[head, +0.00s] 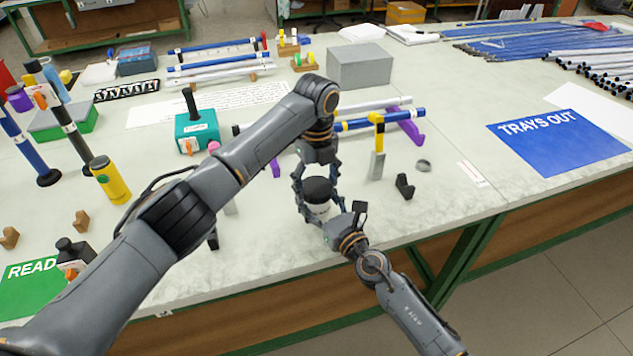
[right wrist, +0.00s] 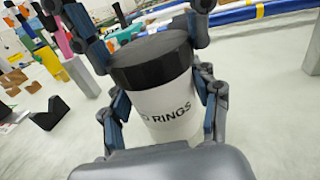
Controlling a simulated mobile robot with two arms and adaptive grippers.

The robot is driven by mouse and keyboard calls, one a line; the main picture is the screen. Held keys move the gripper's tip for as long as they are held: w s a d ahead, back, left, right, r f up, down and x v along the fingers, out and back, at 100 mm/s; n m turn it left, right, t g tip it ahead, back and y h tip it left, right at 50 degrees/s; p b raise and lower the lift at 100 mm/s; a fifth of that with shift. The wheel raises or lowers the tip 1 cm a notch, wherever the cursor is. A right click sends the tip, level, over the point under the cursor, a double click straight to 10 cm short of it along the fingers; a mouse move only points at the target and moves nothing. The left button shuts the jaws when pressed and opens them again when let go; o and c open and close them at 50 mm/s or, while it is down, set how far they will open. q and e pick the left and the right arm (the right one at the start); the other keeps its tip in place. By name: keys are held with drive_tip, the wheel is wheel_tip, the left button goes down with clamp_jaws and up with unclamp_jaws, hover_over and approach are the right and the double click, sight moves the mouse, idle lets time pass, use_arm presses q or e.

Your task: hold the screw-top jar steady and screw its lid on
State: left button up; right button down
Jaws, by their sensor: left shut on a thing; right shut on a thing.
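The screw-top jar (head: 320,209) is white and stands near the front edge of the bench; its body (right wrist: 168,110) reads "RINGS" in the right wrist view. Its black lid (head: 317,188) sits on the jar's mouth, in line with the body; the lid (right wrist: 150,62) shows no clear gap below it. I cannot tell how far it is threaded. My left gripper (head: 316,182) comes down from above and is shut on the lid. My right gripper (head: 324,216) comes from the front right and is shut on the jar body, one finger on each side.
A yellow-topped grey post (head: 377,150) and a small black block (head: 404,187) stand to the right. Rods (head: 365,123) lie on purple supports behind. A teal box (head: 197,131) is to the left. The bench before the blue "TRAYS OUT" sheet (head: 556,142) is clear.

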use_arm(q)
drive_tip(key=o, duration=1.3)
drive_tip(key=shift+r, duration=0.1)
drive_tip(key=shift+r, duration=2.2)
drive_tip(key=shift+c, duration=0.4)
